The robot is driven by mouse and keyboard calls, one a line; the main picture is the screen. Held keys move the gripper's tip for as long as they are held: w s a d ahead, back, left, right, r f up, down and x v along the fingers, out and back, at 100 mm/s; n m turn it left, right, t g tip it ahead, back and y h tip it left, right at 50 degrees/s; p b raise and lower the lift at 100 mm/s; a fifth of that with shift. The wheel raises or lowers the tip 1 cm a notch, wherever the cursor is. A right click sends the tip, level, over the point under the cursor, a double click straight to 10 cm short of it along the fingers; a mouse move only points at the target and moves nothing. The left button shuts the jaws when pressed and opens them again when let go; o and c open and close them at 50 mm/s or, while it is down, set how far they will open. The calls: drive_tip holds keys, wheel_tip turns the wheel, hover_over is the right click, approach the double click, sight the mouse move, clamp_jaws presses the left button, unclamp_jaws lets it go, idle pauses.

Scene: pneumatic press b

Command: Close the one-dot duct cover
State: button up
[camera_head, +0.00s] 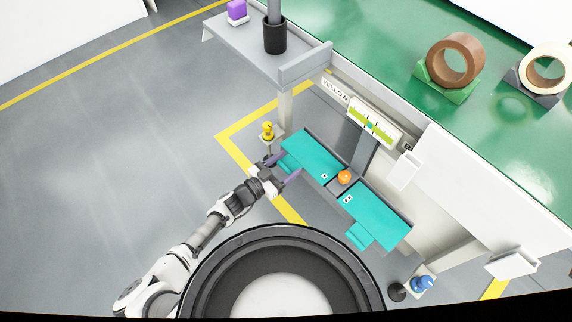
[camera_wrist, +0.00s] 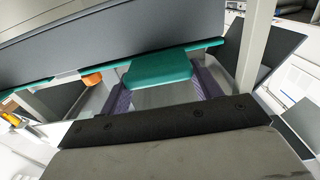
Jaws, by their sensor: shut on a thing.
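The one-dot duct cover (camera_head: 308,152) is a teal panel over the upper-left part of the duct. Its single dot mark is near its right end. From above it looks flat, but I cannot tell how far it is shut. My gripper (camera_head: 284,168) is at its near-side tab, one purple finger on each side. In the wrist view my gripper (camera_wrist: 163,82) is shut on the teal tab (camera_wrist: 158,69), which sits between the fingers. The two-dot cover (camera_head: 371,216), also teal, lies to the lower right, with its own free tab (camera_head: 359,236).
An orange ball (camera_head: 344,177) sits between the covers and also shows in the wrist view (camera_wrist: 92,79). A yellow knob (camera_head: 267,130) stands just beyond my gripper. A blue knob (camera_head: 422,283) is at the lower right. A grey shelf (camera_head: 250,50) stands behind. Floor at left is clear.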

drive_tip(key=shift+s+a+f, duration=0.1)
drive_tip(key=shift+a+f, duration=0.05)
drive_tip(key=o, duration=1.1)
drive_tip(key=shift+o, duration=1.4)
drive_tip(key=v, duration=1.3)
drive_tip(key=shift+s+a, duration=0.25)
drive_tip(key=shift+w+p, duration=0.1)
drive_tip(key=shift+p, duration=0.4)
